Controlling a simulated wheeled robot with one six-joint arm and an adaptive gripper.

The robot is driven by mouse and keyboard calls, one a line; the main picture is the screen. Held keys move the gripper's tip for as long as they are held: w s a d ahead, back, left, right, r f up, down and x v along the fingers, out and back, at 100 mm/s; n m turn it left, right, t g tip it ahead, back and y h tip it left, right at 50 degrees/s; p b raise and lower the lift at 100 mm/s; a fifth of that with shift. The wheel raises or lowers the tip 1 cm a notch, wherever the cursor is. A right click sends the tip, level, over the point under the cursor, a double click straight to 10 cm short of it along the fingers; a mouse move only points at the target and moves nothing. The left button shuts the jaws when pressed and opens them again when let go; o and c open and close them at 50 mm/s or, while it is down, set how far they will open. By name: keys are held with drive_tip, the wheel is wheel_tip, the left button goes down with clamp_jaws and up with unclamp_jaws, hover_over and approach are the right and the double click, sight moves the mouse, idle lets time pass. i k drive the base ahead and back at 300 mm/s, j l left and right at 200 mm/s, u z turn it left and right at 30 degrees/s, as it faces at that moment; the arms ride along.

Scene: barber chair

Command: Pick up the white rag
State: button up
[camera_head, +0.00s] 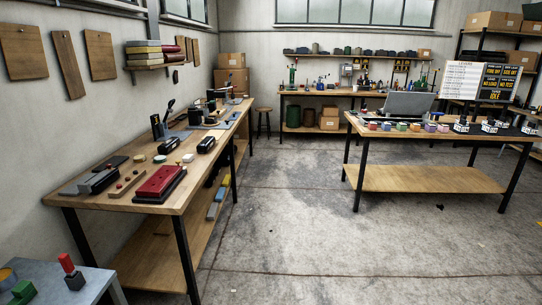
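I cannot make out a white rag for certain in the head view. Small pale items lie on the left workbench (212,188), among them a small white round piece (188,158), but none is clearly a rag. The items on the far bench are too small to tell apart. My gripper is not in view.
The left bench also holds a red block-like device (160,184) and several dark tools. A right table (430,180) bears a grey case (408,105) and small coloured boxes. A grey surface (95,283) is at bottom left. The concrete floor (290,220) between the benches is clear.

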sight(189, 158)
drive_tip(key=i+z, duration=0.25)
drive_tip(key=i, duration=3.2)
drive_tip(key=i+u, duration=0.4)
drive_tip(key=i+l+u, duration=0.25)
drive_tip(key=i+u, duration=0.15)
drive_tip(key=i+l+u, duration=0.95)
drive_tip(key=l+u, duration=0.2)
drive_tip(key=i+l+u, duration=0.15)
drive_tip(key=l+u, duration=0.25)
drive_tip(key=l, duration=0.2)
drive_tip(key=i+l+u, duration=0.1)
drive_tip(key=l+u, duration=0.3)
drive_tip(key=l, duration=0.2)
drive_tip(key=l+u, duration=0.4)
drive_tip(key=l, duration=0.2)
